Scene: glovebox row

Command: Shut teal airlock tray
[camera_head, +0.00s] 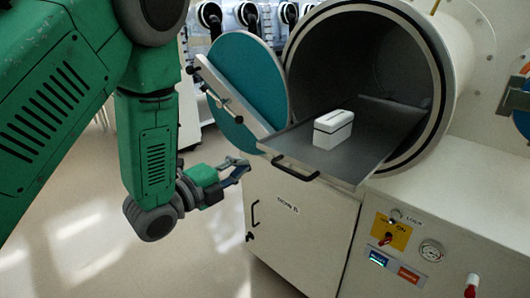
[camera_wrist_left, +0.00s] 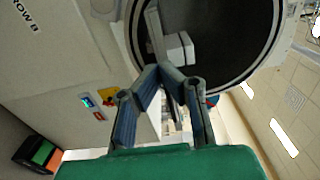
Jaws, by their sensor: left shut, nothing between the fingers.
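The dark grey airlock tray (camera_head: 372,140) is slid out through the round airlock mouth. Its front edge and black handle (camera_head: 295,168) stick out over the cabinet. The teal round door (camera_head: 250,75) stands swung open at the left of the mouth. A white box with a dark band (camera_head: 333,130) sits on the tray; it also shows in the left wrist view (camera_wrist_left: 180,48). My left gripper (camera_head: 242,168) is shut and empty, left of the tray handle and apart from it in the head view. In the left wrist view its fingers (camera_wrist_left: 165,72) overlap the airlock mouth. My right gripper is not seen.
The cream cabinet (camera_head: 300,225) below the airlock has a black door handle. A panel with a red-handled lock switch (camera_head: 388,238) and a gauge (camera_head: 432,250) sits at right. Another blue-edged door (camera_head: 522,105) shows at the far right. The floor at left is open.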

